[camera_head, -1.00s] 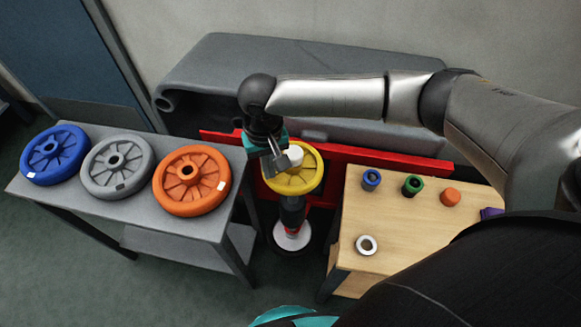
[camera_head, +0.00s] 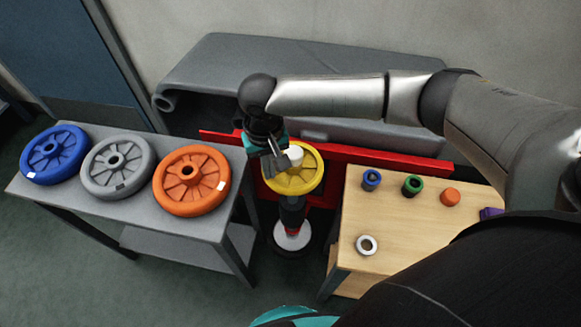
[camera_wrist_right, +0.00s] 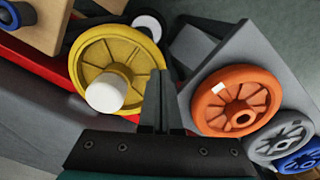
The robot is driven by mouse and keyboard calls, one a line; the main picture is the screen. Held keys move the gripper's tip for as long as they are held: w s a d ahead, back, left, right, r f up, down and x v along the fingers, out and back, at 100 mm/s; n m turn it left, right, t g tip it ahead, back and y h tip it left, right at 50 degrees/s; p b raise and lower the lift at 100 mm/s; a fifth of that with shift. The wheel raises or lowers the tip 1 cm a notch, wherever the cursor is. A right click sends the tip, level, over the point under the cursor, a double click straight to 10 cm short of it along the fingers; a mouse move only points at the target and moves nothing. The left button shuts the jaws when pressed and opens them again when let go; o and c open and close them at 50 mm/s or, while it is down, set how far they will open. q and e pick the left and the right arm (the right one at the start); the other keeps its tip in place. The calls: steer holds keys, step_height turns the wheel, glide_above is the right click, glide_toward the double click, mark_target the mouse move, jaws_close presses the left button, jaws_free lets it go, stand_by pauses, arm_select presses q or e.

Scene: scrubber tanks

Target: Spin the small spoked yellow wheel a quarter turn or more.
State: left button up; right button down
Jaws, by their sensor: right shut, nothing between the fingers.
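The yellow spoked wheel (camera_head: 295,173) lies nearly flat on top of a dark upright post between the two tables, with a white hub cap (camera_head: 293,154) standing on its middle. It also shows in the right wrist view (camera_wrist_right: 106,50), at the upper left. My right gripper (camera_head: 277,160) is shut and empty. Its fingers point down beside the wheel's left part, close to the rim; in the wrist view the fingers (camera_wrist_right: 163,90) are just right of the rim. I cannot tell whether they touch it. My left gripper is not in view.
Blue (camera_head: 55,152), grey (camera_head: 118,165) and orange (camera_head: 191,180) wheels lie on a grey table (camera_head: 150,215) at left. A wooden table (camera_head: 415,245) at right holds small coloured parts and a metal ring (camera_head: 367,245). A red beam (camera_head: 390,160) runs behind.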

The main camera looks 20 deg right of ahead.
steer(key=shift+f, duration=0.65)
stand_by(0.4)
steer(key=shift+s+d+r+p, duration=0.2)
steer(key=shift+s+p, duration=0.35)
steer(key=shift+p, duration=0.25)
steer(key=shift+s+d, duration=0.15)
steer(key=shift+s, duration=0.05)
steer(key=shift+f, duration=0.15)
